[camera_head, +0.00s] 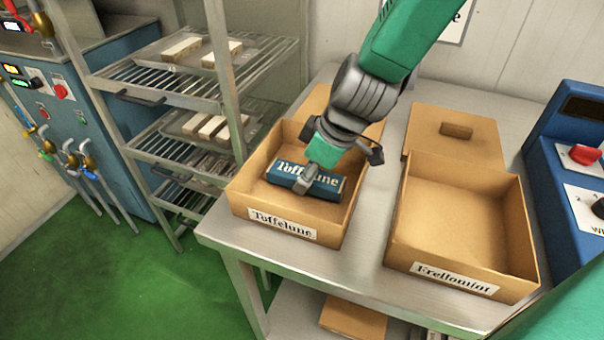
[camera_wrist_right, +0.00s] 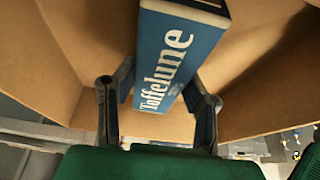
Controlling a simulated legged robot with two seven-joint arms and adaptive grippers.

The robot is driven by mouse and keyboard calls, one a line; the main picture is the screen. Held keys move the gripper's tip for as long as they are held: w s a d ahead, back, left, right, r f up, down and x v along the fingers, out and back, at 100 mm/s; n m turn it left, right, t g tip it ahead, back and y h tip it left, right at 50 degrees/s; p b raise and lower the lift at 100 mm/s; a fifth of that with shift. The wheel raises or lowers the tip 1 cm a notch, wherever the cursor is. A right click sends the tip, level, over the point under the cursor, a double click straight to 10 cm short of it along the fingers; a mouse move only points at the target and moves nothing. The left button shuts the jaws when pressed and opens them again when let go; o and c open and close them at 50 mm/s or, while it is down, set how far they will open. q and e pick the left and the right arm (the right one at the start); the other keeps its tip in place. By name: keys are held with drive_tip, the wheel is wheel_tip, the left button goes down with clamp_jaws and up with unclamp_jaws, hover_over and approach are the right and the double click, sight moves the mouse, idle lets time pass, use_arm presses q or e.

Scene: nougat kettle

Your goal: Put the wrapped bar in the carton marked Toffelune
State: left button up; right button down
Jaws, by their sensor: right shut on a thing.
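The wrapped bar (camera_head: 318,183) is dark blue with the pale word Toffelune on it. It is inside the carton marked Toffelune (camera_head: 290,232), the left of two open brown cartons on the steel table. My right gripper (camera_head: 309,178) reaches down into this carton from above and is shut on the bar. In the right wrist view the bar (camera_wrist_right: 168,60) sits between the two fingers (camera_wrist_right: 160,100), with the carton's brown walls (camera_wrist_right: 60,60) around it. I cannot tell whether the bar touches the carton floor. My left gripper is not in view.
An empty carton marked Frellomint (camera_head: 465,225) stands to the right. Its lid flap behind carries a small brown block (camera_head: 456,131). A blue machine (camera_head: 575,160) stands at the right edge. A wire rack (camera_head: 180,75) with trays of pale bars stands left of the table (camera_head: 360,270).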

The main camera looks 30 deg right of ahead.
drive_tip(key=shift+a+r, duration=0.1)
drive_tip(key=shift+a, duration=0.45)
drive_tip(key=shift+d+f, duration=0.25)
drive_tip(key=shift+d, duration=0.1)
drive_tip(key=shift+d+f, duration=0.1)
drive_tip(key=shift+d, duration=0.35)
drive_tip(key=c, duration=0.9)
unclamp_jaws()
drive_tip(key=shift+a, duration=0.45)
drive_tip(key=o, duration=0.4)
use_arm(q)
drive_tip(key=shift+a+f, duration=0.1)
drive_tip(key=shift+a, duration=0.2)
use_arm(e)
drive_tip(key=shift+d, duration=0.15)
